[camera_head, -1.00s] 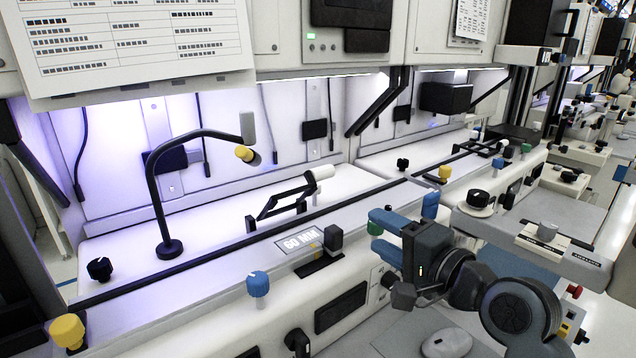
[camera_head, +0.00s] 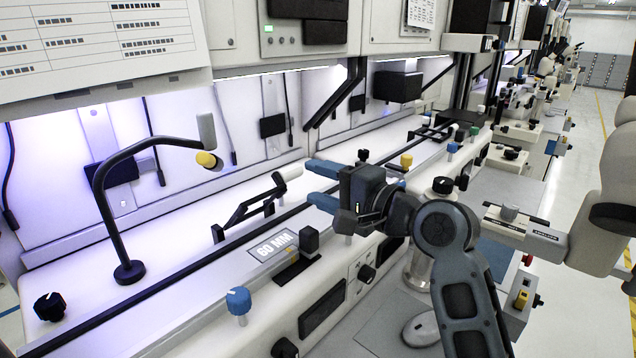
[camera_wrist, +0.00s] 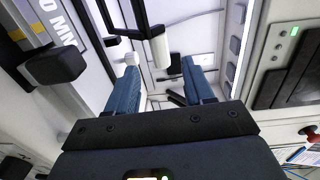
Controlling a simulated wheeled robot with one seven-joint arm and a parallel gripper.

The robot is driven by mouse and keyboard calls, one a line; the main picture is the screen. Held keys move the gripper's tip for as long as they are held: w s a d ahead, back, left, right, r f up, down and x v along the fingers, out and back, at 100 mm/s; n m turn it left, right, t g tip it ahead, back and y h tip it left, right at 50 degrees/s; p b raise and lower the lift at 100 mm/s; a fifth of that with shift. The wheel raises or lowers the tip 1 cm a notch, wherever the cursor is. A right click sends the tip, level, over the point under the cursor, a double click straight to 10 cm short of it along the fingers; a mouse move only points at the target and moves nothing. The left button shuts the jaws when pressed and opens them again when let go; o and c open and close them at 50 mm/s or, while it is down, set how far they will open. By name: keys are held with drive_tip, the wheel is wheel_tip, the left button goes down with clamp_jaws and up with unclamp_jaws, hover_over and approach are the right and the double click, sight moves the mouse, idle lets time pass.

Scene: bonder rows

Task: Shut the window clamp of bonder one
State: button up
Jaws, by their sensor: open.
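The window clamp appears to be the black linked lever (camera_head: 245,207) on the white bonder bed, behind the "60 MM" plate (camera_head: 272,246). It is tilted up, with a white grip (camera_head: 289,172) at its raised end. The grip also shows in the wrist view (camera_wrist: 160,48), hanging between and beyond my two blue fingers. My gripper (camera_head: 314,183) is open and empty, just right of the grip in the head view, with its fingers pointing left at it. I see no contact. The clamp's base is partly hidden behind the rail.
A black block (camera_head: 309,240) stands beside the plate, below my fingers. A black gooseneck (camera_head: 108,200) with a yellow-ended head rises at the left. A blue knob (camera_head: 238,300) and a yellow knob (camera_head: 406,160) stand along the bed. Cabinets overhang the back.

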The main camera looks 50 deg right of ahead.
sight(295, 175)
drive_tip(key=shift+w+f+b, duration=0.2)
drive_tip(key=shift+w+b, duration=0.5)
drive_tip(key=shift+w, duration=3)
drive_tip(key=shift+c, duration=0.2)
clamp_jaws()
drive_tip(key=shift+s+f+p, duration=0.4)
drive_tip(key=shift+s+f, duration=0.45)
drive_tip(key=shift+s, duration=0.15)
drive_tip(key=shift+o, duration=1.8)
unclamp_jaws()
